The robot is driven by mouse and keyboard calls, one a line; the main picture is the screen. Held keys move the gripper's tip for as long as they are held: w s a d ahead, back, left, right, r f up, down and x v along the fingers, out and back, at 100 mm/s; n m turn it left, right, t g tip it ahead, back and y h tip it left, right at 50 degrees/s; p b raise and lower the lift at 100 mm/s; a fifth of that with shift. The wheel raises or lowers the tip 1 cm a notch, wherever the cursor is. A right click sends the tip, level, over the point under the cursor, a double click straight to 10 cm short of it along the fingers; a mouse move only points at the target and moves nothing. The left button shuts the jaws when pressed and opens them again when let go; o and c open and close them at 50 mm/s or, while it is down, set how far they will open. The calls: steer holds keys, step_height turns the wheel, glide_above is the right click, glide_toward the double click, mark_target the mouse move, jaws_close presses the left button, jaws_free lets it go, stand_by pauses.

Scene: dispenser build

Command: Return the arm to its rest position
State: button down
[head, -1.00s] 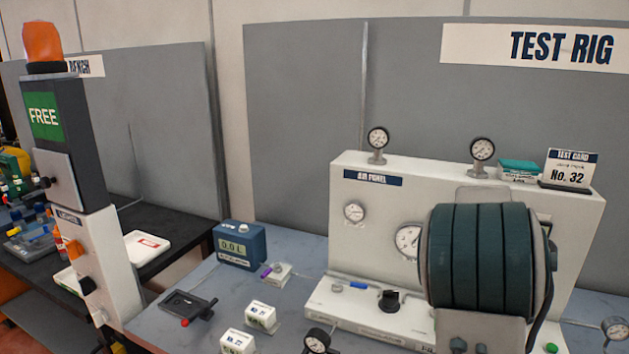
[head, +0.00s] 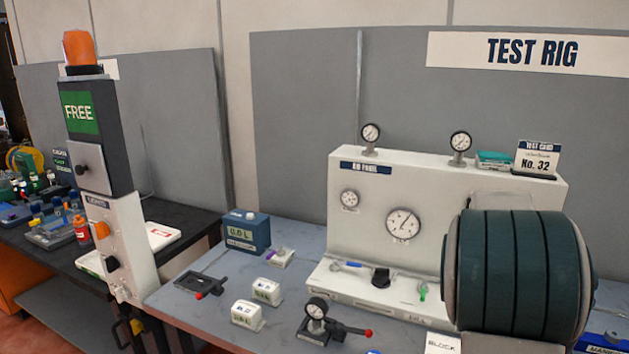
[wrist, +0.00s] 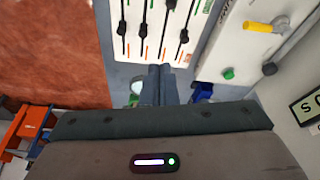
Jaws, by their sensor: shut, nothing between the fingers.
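My gripper (wrist: 162,85) shows in the wrist view with its two dark fingers together and nothing between them. It points at the edge of a grey surface, below a white panel with black sliders (wrist: 160,25). In the head view a large dark teal ribbed part of my arm (head: 520,275) fills the lower right, in front of the air panel (head: 450,210). My fingertips are hidden in the head view.
The grey test rig bench (head: 220,270) carries a blue meter box (head: 247,232), small white blocks (head: 248,315) and a small gauge (head: 317,308). A column marked FREE (head: 100,150) stands at left by a black bench. Reddish floor (wrist: 50,50) shows in the wrist view.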

steer(key=s+a+r+n+t+y, duration=0.1)
steer(key=s+a+n+t, duration=0.1)
steer(key=s+a+n, duration=0.7)
steer(key=s+a+n+t+y, duration=0.2)
steer(key=s+a+n, duration=0.7)
steer(key=a, duration=0.5)
steer(key=shift+s+a+r+n, duration=0.2)
steer(key=shift+s+r+n, duration=0.2)
steer(key=shift+n, duration=0.7)
